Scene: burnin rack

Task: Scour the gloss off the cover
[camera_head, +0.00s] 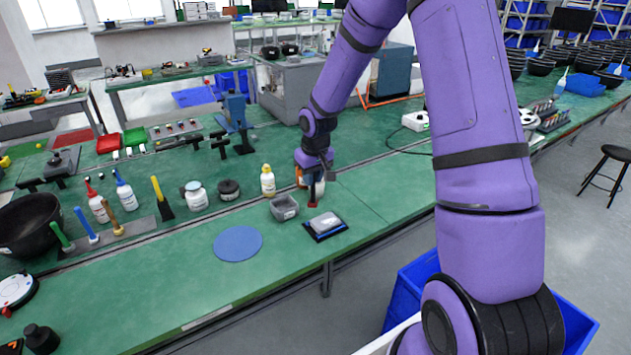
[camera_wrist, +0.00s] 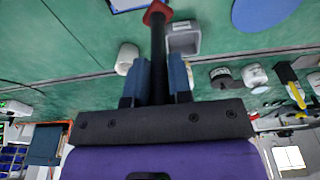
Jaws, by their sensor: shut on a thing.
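My gripper (camera_head: 313,176) is shut on a black-handled tool with a red head (camera_wrist: 157,13). In the wrist view the black handle (camera_wrist: 158,55) stands between the two fingers (camera_wrist: 158,82). The red head points down close to the bench top; contact cannot be told. A pale grey rounded piece, seemingly the cover (camera_head: 324,222), lies on a dark, blue-edged pad (camera_head: 343,230), just in front and to the right of the tool.
A grey open tray (camera_head: 284,208) sits left of the tool. A white round container (camera_wrist: 127,58) stands right by my gripper. A yellow-capped bottle (camera_head: 267,181) stands behind the tray. A blue disc (camera_head: 238,243) lies flat at front left. The bench right of the pad is clear.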

